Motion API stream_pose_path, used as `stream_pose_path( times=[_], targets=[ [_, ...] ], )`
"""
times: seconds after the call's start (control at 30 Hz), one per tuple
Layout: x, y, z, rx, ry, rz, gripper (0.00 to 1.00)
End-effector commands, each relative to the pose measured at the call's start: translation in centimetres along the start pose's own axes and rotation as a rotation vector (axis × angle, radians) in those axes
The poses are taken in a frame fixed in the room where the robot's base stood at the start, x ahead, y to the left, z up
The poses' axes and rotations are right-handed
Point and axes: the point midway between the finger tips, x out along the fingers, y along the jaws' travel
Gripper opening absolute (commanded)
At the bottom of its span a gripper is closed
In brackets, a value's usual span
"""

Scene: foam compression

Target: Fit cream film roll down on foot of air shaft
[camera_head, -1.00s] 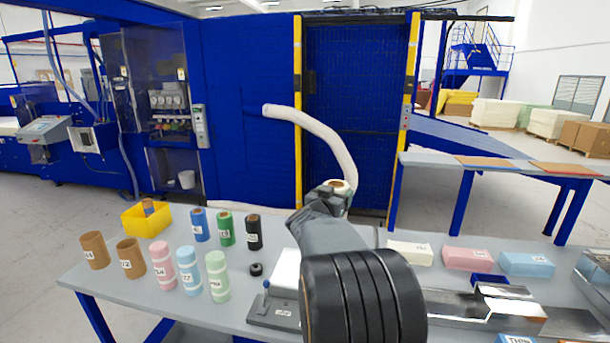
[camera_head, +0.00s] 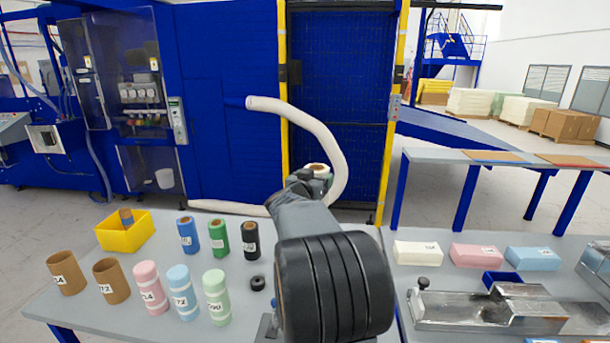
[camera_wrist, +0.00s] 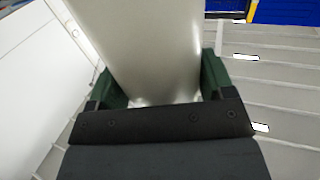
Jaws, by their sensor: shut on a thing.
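The cream film roll (camera_wrist: 150,45) is between the green-sided fingers of my gripper (camera_wrist: 160,82) in the wrist view. My gripper is shut on it. In the head view, the roll's cream top with a brown core (camera_head: 319,169) shows just beyond my gripper (camera_head: 306,181), in front of the blue machine. My arm hides most of the roll there. I cannot pick out the air shaft or its foot in either view. My arm covers the middle of the near table.
The grey table (camera_head: 90,308) carries brown tubes (camera_head: 111,280), several coloured rolls (camera_head: 183,292) and a yellow bin (camera_head: 126,235) at left. At right are foam blocks (camera_head: 478,255) and a metal fixture (camera_head: 488,307). A thick white hose (camera_head: 325,138) curves behind my gripper.

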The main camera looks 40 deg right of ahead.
Motion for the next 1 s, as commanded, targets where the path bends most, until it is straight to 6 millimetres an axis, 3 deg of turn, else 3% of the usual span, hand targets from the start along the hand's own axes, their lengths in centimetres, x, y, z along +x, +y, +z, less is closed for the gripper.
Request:
stream_pose_path(
  times=[0.7, 1.0],
  targets=[
    [0.0, 0.0, 4.7, 0.002, 0.003, 0.001, 0.39],
    [-0.1, 0.0, 4.2, 0.001, 0.003, 0.000, 0.39]
  ],
)
